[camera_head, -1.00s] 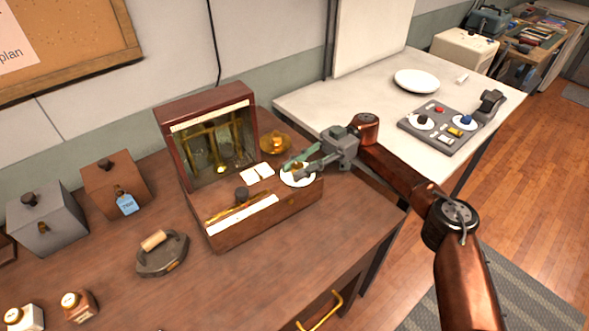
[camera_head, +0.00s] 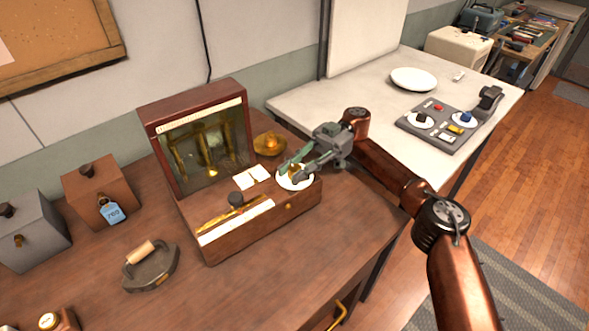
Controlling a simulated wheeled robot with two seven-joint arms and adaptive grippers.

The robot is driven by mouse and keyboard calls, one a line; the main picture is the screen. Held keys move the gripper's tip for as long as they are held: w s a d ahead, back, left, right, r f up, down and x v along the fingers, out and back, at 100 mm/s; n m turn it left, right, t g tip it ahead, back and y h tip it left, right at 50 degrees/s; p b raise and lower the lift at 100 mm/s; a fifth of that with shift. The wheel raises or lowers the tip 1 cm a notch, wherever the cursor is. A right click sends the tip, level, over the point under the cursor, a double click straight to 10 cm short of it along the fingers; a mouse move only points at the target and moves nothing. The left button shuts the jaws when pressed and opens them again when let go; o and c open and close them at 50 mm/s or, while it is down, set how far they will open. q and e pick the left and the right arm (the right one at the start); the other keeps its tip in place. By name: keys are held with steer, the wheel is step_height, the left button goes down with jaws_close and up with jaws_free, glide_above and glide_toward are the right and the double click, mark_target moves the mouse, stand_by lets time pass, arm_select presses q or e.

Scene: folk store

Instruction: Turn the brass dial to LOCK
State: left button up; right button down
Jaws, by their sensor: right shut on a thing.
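The brass dial (camera_head: 292,171) sits on a white round plate (camera_head: 300,184) at the right end of the wooden case's top. My right gripper (camera_head: 291,170) reaches it from the right and is shut on the dial, its fingers hiding much of it. Any markings on the plate are too small to read, so I cannot tell where the dial points. The wooden case (camera_head: 285,218) has a raised back panel with brass parts behind it. My left gripper is not in view.
A dark knob (camera_head: 235,199) and white cards (camera_head: 251,177) are on the case top. A handled iron weight (camera_head: 150,265) and boxes (camera_head: 97,195) are to the left. The table front right of the case is clear.

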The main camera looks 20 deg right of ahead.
mark_target(294, 168)
steer(key=c, duration=1.6)
jaws_free()
steer(key=shift+r, duration=0.1)
step_height(294, 168, up, 10)
steer(key=shift+f, duration=0.1)
